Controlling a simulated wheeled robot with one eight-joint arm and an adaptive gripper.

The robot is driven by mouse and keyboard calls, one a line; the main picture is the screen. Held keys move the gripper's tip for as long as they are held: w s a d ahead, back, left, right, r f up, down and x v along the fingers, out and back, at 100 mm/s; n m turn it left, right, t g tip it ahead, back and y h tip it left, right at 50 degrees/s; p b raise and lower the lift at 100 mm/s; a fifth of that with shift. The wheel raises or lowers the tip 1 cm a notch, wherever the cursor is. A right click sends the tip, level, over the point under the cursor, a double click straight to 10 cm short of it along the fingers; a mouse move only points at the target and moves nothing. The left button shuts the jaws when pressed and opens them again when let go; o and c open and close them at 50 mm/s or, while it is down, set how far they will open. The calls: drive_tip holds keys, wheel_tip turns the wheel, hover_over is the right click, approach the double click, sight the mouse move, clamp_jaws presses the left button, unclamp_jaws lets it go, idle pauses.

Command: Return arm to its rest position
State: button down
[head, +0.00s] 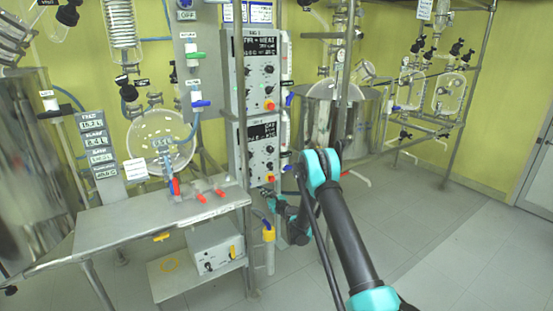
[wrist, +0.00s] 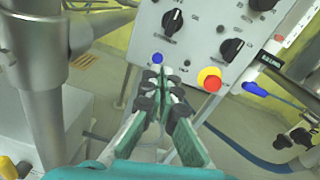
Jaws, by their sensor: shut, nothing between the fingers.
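My arm (head: 346,235), black with teal joints, rises from the bottom right of the head view, bends at a teal elbow and runs down behind it. My gripper (head: 268,194) is small there, in front of the foot of the lower control box (head: 262,150). In the wrist view my gripper (wrist: 166,75) is shut and empty, its dark green fingers together. Its tips appear just below the box's lower edge, near a blue button (wrist: 157,58) and a red button on a yellow ring (wrist: 210,80). I cannot tell whether they touch the box.
A metal post (wrist: 42,90) is close left of the gripper. A steel reactor vessel (head: 345,108) and glassware frame (head: 430,90) stand behind the arm. The floor (head: 465,240) at right is clear.

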drive_tip(key=s+d+r+n+g+h, duration=0.1)
drive_tip(key=s+d+r+n+g, duration=0.25)
drive_tip(key=s+r+n, duration=0.45)
drive_tip(key=s+d+r+n+g+h, duration=0.1)
drive_tip(key=s+d+r+n+g, duration=0.1)
drive_tip(key=s+d+r+n, duration=0.5)
drive_tip(key=s+d+f+n+g+h, duration=0.1)
drive_tip(key=s+d+n, duration=0.3)
drive_tip(key=s, duration=1)
drive_tip(key=s+d+f+n+g+h, duration=0.1)
drive_tip(key=s+d+n+h, duration=0.3)
drive_tip(key=s+d, duration=0.4)
drive_tip(key=s+d+f+n+g+h, duration=0.1)
drive_tip(key=s+d, duration=0.5)
drive_tip(key=s, duration=1.3)
drive_tip(key=n+g+h, duration=0.1)
drive_tip(key=n+h, duration=0.1)
drive_tip(key=n, duration=0.1)
drive_tip(key=shift+s+d, duration=0.3)
drive_tip(key=shift+d, duration=0.1)
drive_tip(key=shift+g, duration=0.25)
